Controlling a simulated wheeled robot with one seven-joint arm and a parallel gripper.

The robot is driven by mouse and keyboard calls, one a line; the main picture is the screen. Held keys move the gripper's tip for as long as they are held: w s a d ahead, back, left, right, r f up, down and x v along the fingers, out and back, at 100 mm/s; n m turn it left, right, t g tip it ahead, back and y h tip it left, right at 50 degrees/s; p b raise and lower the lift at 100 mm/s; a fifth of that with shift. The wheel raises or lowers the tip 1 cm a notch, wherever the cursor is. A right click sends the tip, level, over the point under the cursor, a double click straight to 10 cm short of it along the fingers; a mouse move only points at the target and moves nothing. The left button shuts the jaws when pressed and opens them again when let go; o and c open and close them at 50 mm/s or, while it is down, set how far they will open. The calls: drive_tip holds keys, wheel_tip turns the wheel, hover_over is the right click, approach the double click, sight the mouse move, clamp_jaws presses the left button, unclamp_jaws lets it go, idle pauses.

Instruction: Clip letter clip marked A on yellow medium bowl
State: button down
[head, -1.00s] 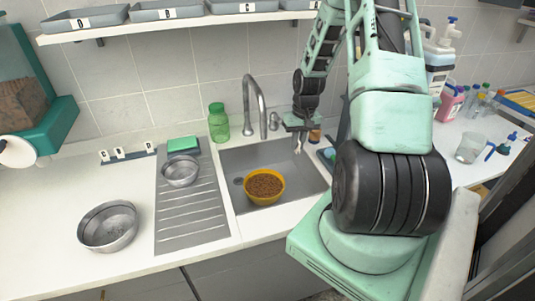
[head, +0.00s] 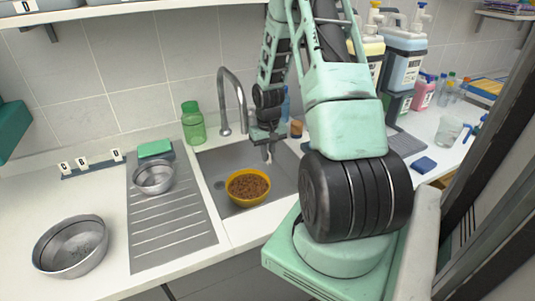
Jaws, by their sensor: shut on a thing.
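The yellow medium bowl (head: 235,198) stands upright in the sink, filled with brown kibble. My gripper (head: 268,152) hangs over the back right of the sink, behind and a little right of the bowl, pointing down and apart from it. It is shut on a small pale clip (head: 269,158); the letter on it is too small to read. Other letter clips (head: 82,162) stand on a dark strip by the wall at the left.
A small steel bowl (head: 154,181) and green sponge (head: 155,148) are on the drainboard (head: 165,227). A larger steel bowl (head: 70,247) stands on the left counter. The tap (head: 237,105) and green bottle (head: 193,125) stand behind the sink.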

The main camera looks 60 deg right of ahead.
wheel_tip(320, 180, down, 4)
drive_tip(key=b, duration=0.3)
drive_tip(key=shift+r, duration=0.15)
drive_tip(key=shift+f+b, duration=0.4)
drive_tip(key=shift+f, duration=0.5)
drive_tip(key=shift+f, duration=1)
idle(2.7)
drive_tip(key=c, duration=0.9)
unclamp_jaws()
drive_tip(key=shift+r+p, duration=2.15)
drive_tip(key=shift+r, duration=0.35)
